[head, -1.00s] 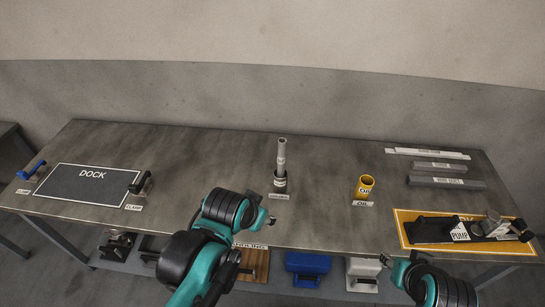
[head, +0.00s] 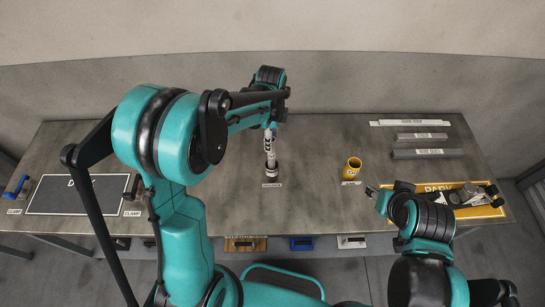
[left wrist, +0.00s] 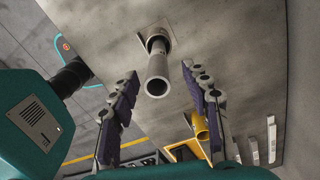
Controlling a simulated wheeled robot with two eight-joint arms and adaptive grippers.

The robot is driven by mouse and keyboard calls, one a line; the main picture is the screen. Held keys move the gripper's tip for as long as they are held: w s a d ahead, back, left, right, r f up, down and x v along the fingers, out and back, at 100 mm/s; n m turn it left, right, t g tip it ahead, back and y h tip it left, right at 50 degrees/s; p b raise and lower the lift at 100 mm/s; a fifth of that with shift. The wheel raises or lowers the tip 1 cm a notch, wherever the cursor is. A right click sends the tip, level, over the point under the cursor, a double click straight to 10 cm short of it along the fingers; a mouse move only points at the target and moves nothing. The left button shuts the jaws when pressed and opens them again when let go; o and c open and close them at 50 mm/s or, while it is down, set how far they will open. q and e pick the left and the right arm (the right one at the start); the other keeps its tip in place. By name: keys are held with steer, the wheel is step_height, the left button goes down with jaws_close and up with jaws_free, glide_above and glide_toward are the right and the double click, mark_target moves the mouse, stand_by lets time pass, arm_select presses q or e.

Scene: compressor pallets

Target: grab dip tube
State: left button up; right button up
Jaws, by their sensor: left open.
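The dip tube, a grey hollow tube (head: 270,157), stands upright in a small dark holder (head: 271,171) near the middle of the bench. In the left wrist view the tube (left wrist: 157,73) points its open end toward the camera. My left gripper (left wrist: 160,72) is open, with one finger on each side of the tube and clear gaps between. In the head view my left gripper (head: 270,134) is at the tube's upper part, and my arm partly hides it. My right gripper (head: 372,191) is near the front right of the bench, too small to read its jaws.
A yellow oil cup (head: 352,168) stands right of the tube. Grey bars (head: 428,154) lie at the back right. The yellow-edged park mat (head: 490,211) is at front right. The dark dock mat (head: 55,196) is at left, beside a clamp (head: 133,187).

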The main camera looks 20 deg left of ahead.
mark_target(272, 160)
arm_select(q)
step_height(272, 160, down, 9)
steer(key=b, duration=0.1)
steer(key=shift+s+r+b, duration=0.15)
steer(key=shift+r+b, duration=0.05)
steer(key=shift+b, duration=0.2)
steer(key=shift+d, duration=0.1)
steer(key=shift+c, duration=0.3)
jaws_close()
